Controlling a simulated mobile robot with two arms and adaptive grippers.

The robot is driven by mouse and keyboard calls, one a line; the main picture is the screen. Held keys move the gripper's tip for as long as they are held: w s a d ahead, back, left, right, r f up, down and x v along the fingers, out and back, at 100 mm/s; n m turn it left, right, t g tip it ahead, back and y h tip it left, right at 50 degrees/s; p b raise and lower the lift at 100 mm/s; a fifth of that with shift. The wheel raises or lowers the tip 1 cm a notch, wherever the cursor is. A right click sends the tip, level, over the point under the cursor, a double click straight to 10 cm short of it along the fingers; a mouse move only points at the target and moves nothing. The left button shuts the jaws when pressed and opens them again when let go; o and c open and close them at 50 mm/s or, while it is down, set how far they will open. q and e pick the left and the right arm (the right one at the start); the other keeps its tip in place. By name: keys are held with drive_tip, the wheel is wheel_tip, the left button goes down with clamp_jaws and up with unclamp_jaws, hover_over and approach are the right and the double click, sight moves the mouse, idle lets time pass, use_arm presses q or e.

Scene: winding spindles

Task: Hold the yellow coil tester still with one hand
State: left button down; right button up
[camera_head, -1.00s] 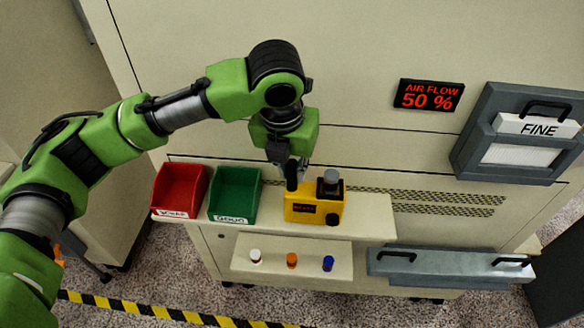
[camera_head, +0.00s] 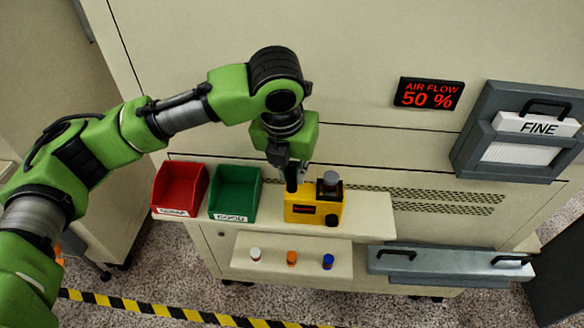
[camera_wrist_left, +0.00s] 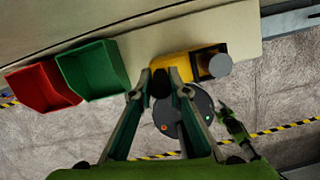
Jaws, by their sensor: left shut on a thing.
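The yellow coil tester (camera_head: 300,210) stands on the bench shelf, right of the green bin. It has a dark display with red marks, a black knob at its lower right, a grey-topped black part and a black upright post (camera_head: 291,186) at its left. My left gripper (camera_head: 290,172) is above the tester, shut on that post. In the left wrist view its fingers (camera_wrist_left: 160,76) flank the dark post, with the yellow tester (camera_wrist_left: 177,62) just beyond. My right gripper is absent from the head view; a small green-and-black arm part (camera_wrist_left: 235,128) shows in the wrist view, too small to read.
A red bin (camera_head: 180,188) and a green bin (camera_head: 236,192) stand left of the tester. A lower ledge (camera_head: 273,261) holds white, orange and blue spools. The shelf (camera_head: 370,215) is clear to the right. A grey tray with handles (camera_head: 450,265) sits at the lower right.

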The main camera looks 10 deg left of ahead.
idle(0.3)
clamp_jaws()
idle(1.1)
